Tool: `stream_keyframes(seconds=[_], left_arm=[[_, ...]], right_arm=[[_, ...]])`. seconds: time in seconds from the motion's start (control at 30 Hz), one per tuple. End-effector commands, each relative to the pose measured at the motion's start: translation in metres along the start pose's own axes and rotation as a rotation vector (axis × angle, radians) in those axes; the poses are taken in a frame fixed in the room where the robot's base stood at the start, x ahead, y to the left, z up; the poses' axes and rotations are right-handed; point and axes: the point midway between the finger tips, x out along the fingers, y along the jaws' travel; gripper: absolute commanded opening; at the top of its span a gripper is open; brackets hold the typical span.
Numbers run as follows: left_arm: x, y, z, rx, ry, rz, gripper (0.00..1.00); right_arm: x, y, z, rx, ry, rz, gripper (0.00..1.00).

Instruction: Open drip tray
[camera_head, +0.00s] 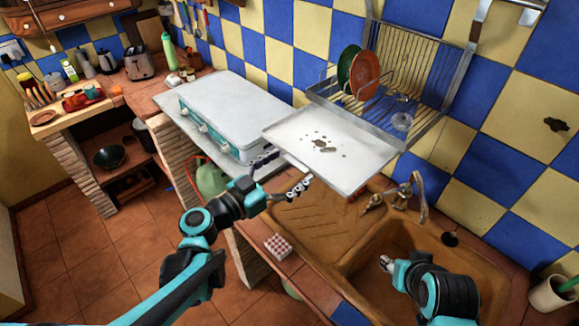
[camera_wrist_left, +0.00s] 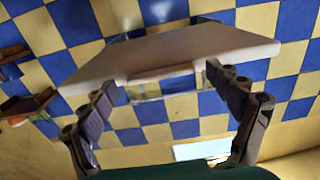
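The drip tray (camera_head: 350,168) is a flat, pale tray with dark stains. It sticks out from under the wire dish rack (camera_head: 420,75), above the sink's drainboard. In the left wrist view the tray (camera_wrist_left: 180,50) shows edge-on, with a tab-like handle (camera_wrist_left: 165,73) at its near edge. My left gripper (camera_head: 286,174) is at the tray's near left edge. Its fingers (camera_wrist_left: 163,88) are spread, one at each end of the handle; I cannot tell whether they touch it. My right gripper (camera_head: 386,262) is over the sink basin, away from the tray; its finger opening is unclear.
A white stove (camera_head: 225,105) stands just left of the tray. A green plate (camera_head: 347,66) and an orange plate (camera_head: 365,75) stand in the rack. A faucet (camera_head: 410,195) rises behind the brown sink (camera_head: 455,245). A red-and-white checked box (camera_head: 278,247) sits on the counter edge.

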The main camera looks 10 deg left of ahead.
Motion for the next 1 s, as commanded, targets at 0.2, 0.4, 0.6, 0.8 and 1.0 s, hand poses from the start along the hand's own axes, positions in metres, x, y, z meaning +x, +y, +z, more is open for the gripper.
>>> stream_keyframes(seconds=[0.2, 0.4, 0.6, 0.8, 1.0], left_arm=[[-0.001, 0.0, 0.0, 0.0, 0.0, -0.001, 0.9], [-0.025, -0.002, 0.0, 0.0, 0.0, -0.006, 0.9], [-0.068, -0.002, 0.0, 0.0, 0.0, -0.008, 0.9], [-0.1, -0.001, 0.0, 0.0, 0.0, -0.006, 0.9], [-0.117, -0.001, 0.0, 0.0, 0.0, -0.003, 0.9]], right_arm=[[0.0, 0.0, 0.0, 0.0, 0.0, 0.0, 0.4], [0.0, 0.0, 0.0, 0.0, 0.0, 0.0, 0.4], [0.0, 0.0, 0.0, 0.0, 0.0, 0.0, 0.4], [0.0, 0.0, 0.0, 0.0, 0.0, 0.0, 0.4], [0.0, 0.0, 0.0, 0.0, 0.0, 0.0, 0.4]])
